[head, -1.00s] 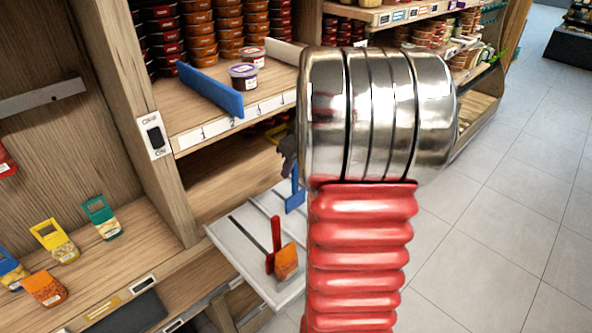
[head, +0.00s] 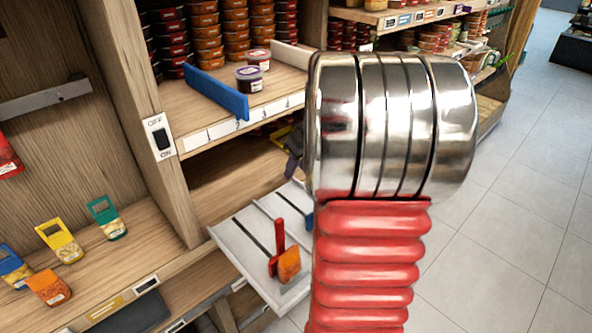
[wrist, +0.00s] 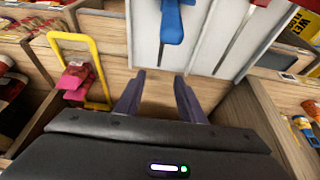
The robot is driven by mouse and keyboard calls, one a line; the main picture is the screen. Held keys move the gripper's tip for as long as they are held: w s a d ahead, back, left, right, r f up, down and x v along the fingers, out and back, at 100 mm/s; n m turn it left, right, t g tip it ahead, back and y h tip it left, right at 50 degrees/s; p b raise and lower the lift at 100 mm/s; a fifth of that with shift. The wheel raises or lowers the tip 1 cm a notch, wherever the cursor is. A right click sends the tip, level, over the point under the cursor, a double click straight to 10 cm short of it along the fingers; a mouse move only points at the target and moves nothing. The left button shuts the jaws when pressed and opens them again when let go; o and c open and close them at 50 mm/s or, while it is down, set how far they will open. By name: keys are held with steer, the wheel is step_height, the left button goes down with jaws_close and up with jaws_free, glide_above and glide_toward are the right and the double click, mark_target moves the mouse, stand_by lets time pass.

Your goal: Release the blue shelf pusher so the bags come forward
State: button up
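The blue shelf pusher (wrist: 172,22) sits on the pale slotted tray (wrist: 200,45) at the top of the wrist view. In the head view only a sliver of the blue pusher (head: 309,220) shows beside my arm. My gripper (wrist: 158,77) is open and empty, its two dark fingers apart and pointing at the tray's near edge, just short of the pusher. In the head view my gripper (head: 294,150) is mostly hidden behind my arm. A red pusher (head: 278,238) stands on the same tray with an orange bag (head: 289,264) against it. I see no bags at the blue pusher.
A yellow frame (wrist: 92,62) with a pink item (wrist: 75,80) is left of my fingers. Wooden walls stand on both sides. A shelf above holds a blue divider (head: 216,92) and a purple-lidded tub (head: 249,78). An OFF/ON switch (head: 160,137) is on the post.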

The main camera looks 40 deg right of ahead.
steer(key=v, duration=1.1)
steer(key=shift+r, duration=0.2)
steer(key=shift+a, duration=0.1)
steer(key=a, duration=1.9)
steer(key=s+a+f, duration=0.2)
steer(key=s+a, duration=0.3)
steer(key=a, duration=0.2)
steer(key=s+a+f+t, duration=0.1)
steer(key=s+a, duration=0.3)
steer(key=a, duration=0.4)
steer(key=shift+s+a+f+n, duration=0.25)
steer(key=shift+s+f+n, duration=0.1)
steer(key=shift+f, duration=0.15)
steer(key=shift+d, duration=0.1)
steer(key=shift+c, duration=0.6)
